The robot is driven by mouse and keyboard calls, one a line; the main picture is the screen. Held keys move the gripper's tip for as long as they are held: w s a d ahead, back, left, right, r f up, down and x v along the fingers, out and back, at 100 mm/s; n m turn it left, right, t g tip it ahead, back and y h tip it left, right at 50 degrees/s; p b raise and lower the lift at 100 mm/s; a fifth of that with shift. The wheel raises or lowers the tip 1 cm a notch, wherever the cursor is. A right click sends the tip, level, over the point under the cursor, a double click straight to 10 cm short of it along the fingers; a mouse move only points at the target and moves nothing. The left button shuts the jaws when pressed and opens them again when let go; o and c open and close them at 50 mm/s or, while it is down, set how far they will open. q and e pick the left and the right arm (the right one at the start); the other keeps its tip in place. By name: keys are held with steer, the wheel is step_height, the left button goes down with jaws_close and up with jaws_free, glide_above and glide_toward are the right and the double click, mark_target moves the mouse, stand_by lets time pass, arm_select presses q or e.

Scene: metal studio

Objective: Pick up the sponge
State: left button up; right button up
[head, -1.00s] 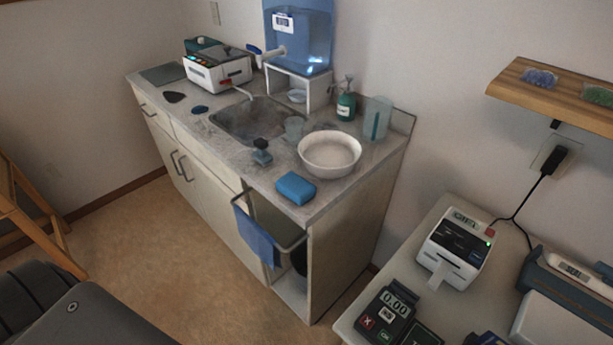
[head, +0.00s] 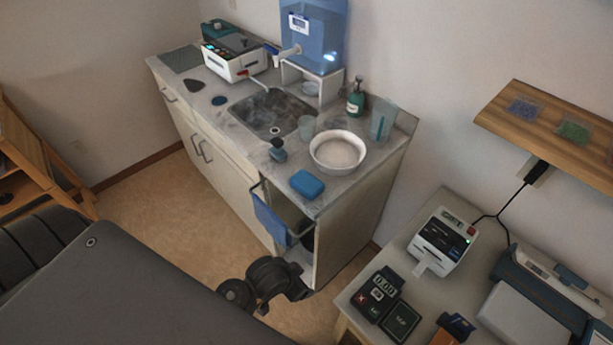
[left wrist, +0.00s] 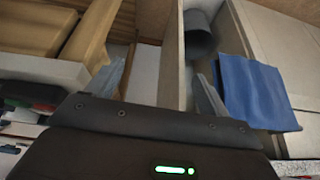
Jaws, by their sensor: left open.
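The blue sponge (head: 307,184) lies on the front right corner of the counter (head: 345,187) in the head view, just in front of a white bowl (head: 338,152). It does not show in the left wrist view. My left gripper (left wrist: 160,88) is open in the left wrist view, with its two grey fingers spread and nothing between them. A blue cloth (left wrist: 255,92) is to the right of the fingers. In the head view, dark links of my arm show low in front of the cabinet, below the sponge; the fingers cannot be made out there. My right gripper is not in view.
A dark soap brush (head: 278,151) stands left of the sponge, near the sink (head: 268,113). A towel bar with the blue cloth (head: 269,218) juts from the cabinet front below the sponge. A side table (head: 449,204) with a label printer and card terminal stands right.

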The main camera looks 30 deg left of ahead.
arm_select(q)
steer(key=w+d+r+m+h+p, duration=0.1)
steer(key=w+d+r+m+h, duration=0.2)
steer(key=w+d+r+m, duration=0.6)
steer(key=w+d+r+m+h+p, duration=0.1)
steer(key=w+d+r+m+h, duration=0.45)
steer(key=d, duration=0.55)
step_height(320, 180, up, 11)
steer(key=m+g+y+p, duration=0.1)
steer(key=m+g+y, duration=0.3)
steer(key=y, duration=0.6)
glide_above(309, 182)
steer(key=n+g, duration=0.1)
steer(key=n, duration=0.1)
steer(key=shift+m, duration=0.25)
steer(key=shift+w+f, duration=0.15)
steer(key=shift+f, duration=2.8)
step_height(309, 182, down, 5)
steer(key=shift+a+r+p, duration=0.1)
steer(key=shift+r+p, duration=0.1)
steer(key=shift+p, duration=0.9)
steer(key=shift+f, duration=0.3)
steer(key=c, duration=1)
steer(key=shift+c, duration=0.3)
